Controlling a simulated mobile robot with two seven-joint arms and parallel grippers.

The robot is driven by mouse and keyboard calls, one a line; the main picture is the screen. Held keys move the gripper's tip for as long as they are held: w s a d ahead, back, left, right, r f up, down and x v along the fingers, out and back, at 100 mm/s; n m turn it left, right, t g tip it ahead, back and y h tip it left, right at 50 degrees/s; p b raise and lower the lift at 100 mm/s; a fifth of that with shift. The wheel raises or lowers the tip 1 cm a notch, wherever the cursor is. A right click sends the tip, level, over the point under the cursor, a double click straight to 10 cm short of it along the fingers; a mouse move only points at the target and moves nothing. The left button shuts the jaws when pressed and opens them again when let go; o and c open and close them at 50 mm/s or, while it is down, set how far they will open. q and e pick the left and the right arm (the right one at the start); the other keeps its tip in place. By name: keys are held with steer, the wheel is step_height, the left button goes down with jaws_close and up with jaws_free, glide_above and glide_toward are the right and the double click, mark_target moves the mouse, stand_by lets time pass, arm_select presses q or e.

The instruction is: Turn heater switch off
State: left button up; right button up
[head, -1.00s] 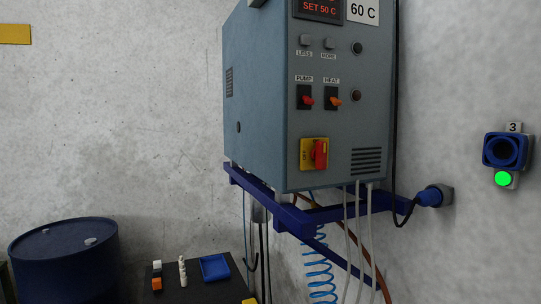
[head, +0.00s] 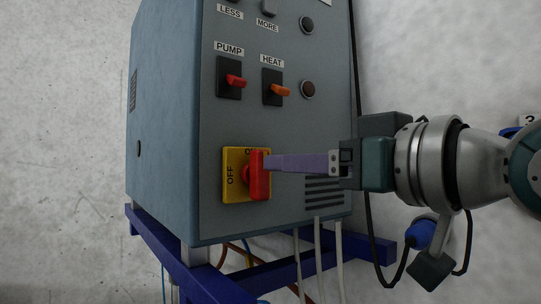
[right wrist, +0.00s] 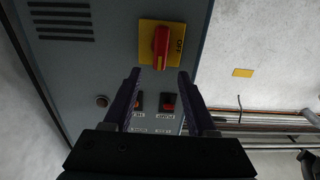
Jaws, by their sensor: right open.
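The grey-blue heater cabinet (head: 165,130) fills the middle of the head view. Low on its front is a yellow plate (head: 232,188) with a red rotary handle (head: 259,178), which stands upright, with OFF lettered to its left. Above are a red PUMP rocker (head: 235,81) and an orange HEAT rocker (head: 280,91). My right gripper (head: 268,163) reaches in from the right, its fingertips at the handle; contact cannot be told. In the right wrist view the open fingers (right wrist: 158,74) have the red handle (right wrist: 160,47) just beyond and between their tips. My left gripper is not in view.
A blue bracket (head: 195,273) carries the cabinet, with pale cables (head: 318,260) hanging below. A black cable and blue plug (head: 420,235) are at the right, partly behind my right arm. The bare wall (head: 60,130) on the left is clear.

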mark_target(258, 175)
steer(key=p+x, duration=0.2)
steer(key=x, duration=0.4)
steer(key=shift+w+a+p, duration=0.2)
steer(key=shift+w+p, duration=0.1)
steer(key=shift+p, duration=0.05)
jaws_close()
stand_by(0.3)
